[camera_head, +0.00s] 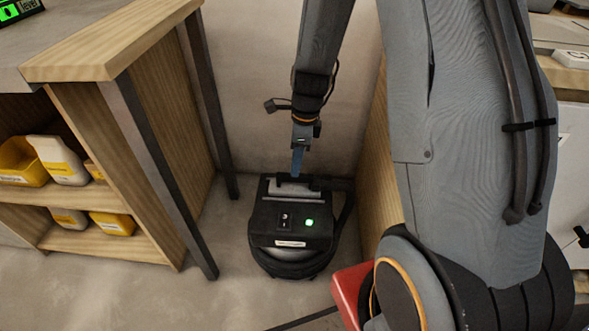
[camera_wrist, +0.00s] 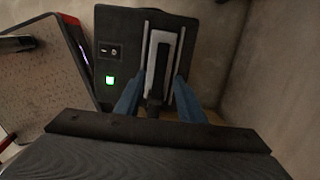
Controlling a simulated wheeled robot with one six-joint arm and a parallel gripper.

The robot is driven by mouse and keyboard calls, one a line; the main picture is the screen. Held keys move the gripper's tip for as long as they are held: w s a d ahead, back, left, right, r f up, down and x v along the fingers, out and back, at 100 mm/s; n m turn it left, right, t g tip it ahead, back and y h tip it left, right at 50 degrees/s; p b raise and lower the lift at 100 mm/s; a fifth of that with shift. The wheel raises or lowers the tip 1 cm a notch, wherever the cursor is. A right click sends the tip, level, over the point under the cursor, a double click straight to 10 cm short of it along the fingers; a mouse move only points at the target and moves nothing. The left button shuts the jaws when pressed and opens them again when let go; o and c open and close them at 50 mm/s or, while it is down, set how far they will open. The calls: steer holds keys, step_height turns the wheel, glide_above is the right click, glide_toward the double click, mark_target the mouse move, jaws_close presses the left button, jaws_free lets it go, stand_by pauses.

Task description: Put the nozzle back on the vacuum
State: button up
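The vacuum (camera_head: 290,247) is a black, rounded unit on the floor between a wooden shelf and a wooden panel. It has a rocker switch and a lit green light, and shows in the wrist view (camera_wrist: 120,30) too. A dark, narrow piece (camera_wrist: 157,75), perhaps the nozzle, lies along the light grey bracket (camera_wrist: 150,50) on its top. My gripper (camera_wrist: 158,80) points down over this bracket. Its blue fingers are apart, one on each side of the dark piece, with gaps visible. Whether the fingertips touch the vacuum cannot be told. My gripper's lower part also shows in the head view (camera_head: 298,165).
A wooden shelf (camera_head: 115,70) with yellow bins and bottles stands on the left, its dark metal legs near the vacuum. A wooden side panel (camera_head: 375,170) is close on the right. The wall is right behind. The floor (camera_head: 215,295) in front is mostly clear.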

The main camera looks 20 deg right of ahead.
steer(key=s+a+r+n+p, duration=0.1)
steer(key=s+a+r+n, duration=0.4)
steer(key=r, duration=0.3)
steer(key=s+a+r+n, duration=0.3)
steer(key=s+r+n, duration=0.1)
steer(key=r+n, duration=0.35)
steer(key=s+a+r+n, duration=0.2)
steer(key=s+r+n, duration=0.2)
steer(key=s+n, duration=0.3)
steer(key=s+a+r+n, duration=0.2)
steer(key=s+r+n, duration=0.1)
steer(key=s+n, duration=0.3)
steer(key=shift+s+r+n+g+h, duration=0.3)
steer(key=shift+s+r+n, duration=0.05)
steer(key=shift+s, duration=0.45)
steer(key=d+r+m+p, duration=0.3)
steer(key=d+r+p, duration=0.8)
steer(key=p, duration=1)
step_height(320, 180, up, 2)
steer(key=shift+r+m+h+p, duration=0.1)
steer(key=shift+m+h+p, duration=0.2)
steer(key=shift+m+p, duration=0.1)
